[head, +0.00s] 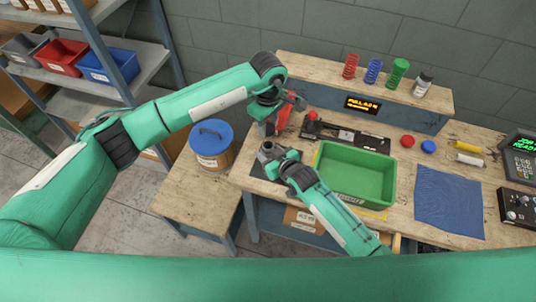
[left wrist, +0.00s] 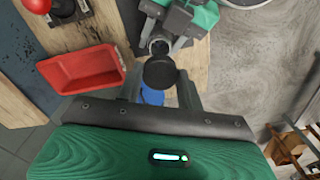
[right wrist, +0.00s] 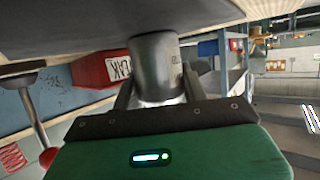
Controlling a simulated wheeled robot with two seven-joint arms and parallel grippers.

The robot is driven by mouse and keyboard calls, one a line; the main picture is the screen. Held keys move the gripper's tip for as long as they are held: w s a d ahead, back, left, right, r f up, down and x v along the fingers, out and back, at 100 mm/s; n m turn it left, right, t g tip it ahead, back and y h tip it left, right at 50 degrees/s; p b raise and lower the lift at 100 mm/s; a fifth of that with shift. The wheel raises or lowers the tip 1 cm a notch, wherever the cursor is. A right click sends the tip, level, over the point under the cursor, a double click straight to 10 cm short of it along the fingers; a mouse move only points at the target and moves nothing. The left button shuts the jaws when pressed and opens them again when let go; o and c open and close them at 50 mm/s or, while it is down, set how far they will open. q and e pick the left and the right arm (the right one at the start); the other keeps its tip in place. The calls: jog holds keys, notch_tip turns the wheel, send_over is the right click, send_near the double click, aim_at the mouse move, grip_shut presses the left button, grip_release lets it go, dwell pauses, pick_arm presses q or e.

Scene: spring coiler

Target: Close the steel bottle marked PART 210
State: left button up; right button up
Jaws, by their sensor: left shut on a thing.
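The steel bottle (right wrist: 155,66) is a grey metal cylinder between the fingers of my right gripper (head: 266,150), which looks shut on it. It stands at the dark mat on the bench's left end. A marking shows only in part at its edge. In the left wrist view its open mouth (left wrist: 160,47) is uncovered, with my right gripper (left wrist: 172,22) around it. My left gripper (head: 292,103) is shut on a round black cap (left wrist: 160,73). The cap is apart from the bottle, up and beside its mouth.
A red bin (left wrist: 85,70) stands close to the bottle; its label shows in the right wrist view (right wrist: 119,67). A green tray (head: 355,193) lies right of my right gripper. A bucket with a blue lid (head: 211,137) stands left of the bench. A blue cloth (head: 449,200) lies farther right.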

jog(key=c, duration=0.3)
pick_arm(q)
jog(key=shift+f, duration=2.5)
pick_arm(e)
jog(key=shift+c, duration=0.2)
pick_arm(q)
jog(key=shift+f, duration=0.1)
jog(key=shift+f, duration=0.75)
jog(key=shift+f, duration=0.6)
pick_arm(e)
grip_shut()
